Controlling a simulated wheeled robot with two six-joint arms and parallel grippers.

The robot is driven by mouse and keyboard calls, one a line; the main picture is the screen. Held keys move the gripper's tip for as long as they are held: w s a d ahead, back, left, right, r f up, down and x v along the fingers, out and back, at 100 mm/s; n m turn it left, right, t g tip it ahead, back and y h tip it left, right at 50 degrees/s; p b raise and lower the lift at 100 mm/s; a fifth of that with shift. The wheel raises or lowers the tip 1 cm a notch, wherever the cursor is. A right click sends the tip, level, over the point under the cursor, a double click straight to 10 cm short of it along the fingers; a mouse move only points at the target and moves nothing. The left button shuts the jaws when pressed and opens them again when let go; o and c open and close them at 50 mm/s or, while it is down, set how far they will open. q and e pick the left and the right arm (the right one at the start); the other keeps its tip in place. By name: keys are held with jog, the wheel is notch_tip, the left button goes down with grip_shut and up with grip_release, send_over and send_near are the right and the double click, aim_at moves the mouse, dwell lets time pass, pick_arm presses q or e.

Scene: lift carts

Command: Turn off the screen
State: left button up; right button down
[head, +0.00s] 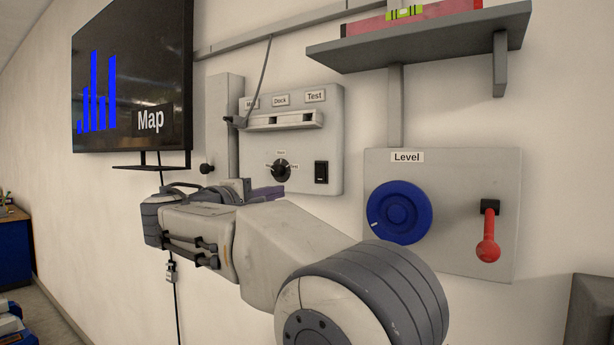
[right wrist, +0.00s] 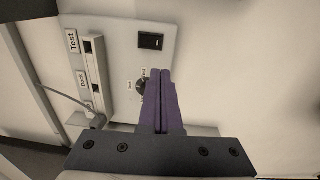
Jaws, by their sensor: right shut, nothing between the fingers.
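The screen (head: 150,60) hangs on the wall at upper left in the head view. It is lit, with blue bars and the word "Map". Right of it is a grey panel (head: 335,110) with a socket strip (head: 290,121), a black rotary knob (head: 280,170) and a black rocker switch (head: 321,172). These also show in the right wrist view: the knob (right wrist: 141,86) and the switch (right wrist: 151,41). My right gripper (head: 268,193) is shut and empty, its purple fingertips (right wrist: 159,72) close to the knob. Contact cannot be told. My left gripper is out of view.
A cable plug (head: 236,121) sits at the strip's left end. A tall grey box (head: 219,110) with a black knob (head: 207,168) stands left of the panel. A "Level" panel (head: 455,190) holds a blue dial (head: 400,212) and red lever (head: 488,240), below a shelf (head: 420,38).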

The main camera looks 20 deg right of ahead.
aim_at(318, 167)
notch_tip(318, 167, up, 2)
jog(key=shift+d+r+m+h, duration=0.1)
jog(key=shift+r+m+h, duration=0.15)
jog(key=shift+h, duration=0.25)
jog(key=shift+w, duration=0.1)
jog(key=p+x, duration=0.6)
jog(key=x, duration=0.7)
jog(key=shift+r+p, duration=0.15)
jog(key=shift+p, duration=0.2)
jog(key=shift+w+d, duration=0.25)
jog(key=shift+d, duration=0.15)
